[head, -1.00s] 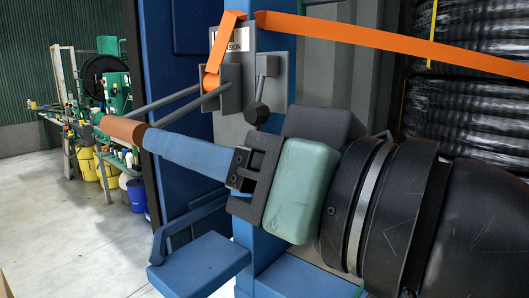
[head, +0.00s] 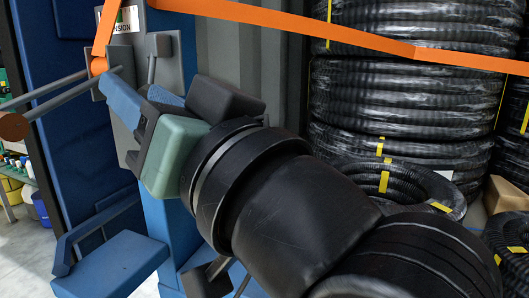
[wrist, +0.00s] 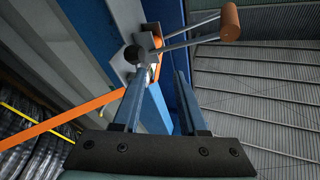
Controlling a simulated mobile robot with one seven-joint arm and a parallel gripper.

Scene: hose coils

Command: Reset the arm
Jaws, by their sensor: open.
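My gripper (head: 136,92) is in the left part of the head view, in front of the blue post and its grey plate. Its two blue fingers are apart with nothing between them, as the wrist view (wrist: 158,78) also shows. A lever with two grey rods and a brown-orange grip (head: 12,126) sticks out to the left of the plate. In the wrist view the grip (wrist: 230,20) is at the top, apart from the fingers. The rods pass beyond the fingertips; whether they touch cannot be told.
An orange strap (head: 330,44) runs from the post across black hose coils (head: 400,105) at the right. A smaller coil (head: 425,180) lies below, beside a cardboard box (head: 505,195). A blue step-like ledge (head: 110,268) juts out low at the left.

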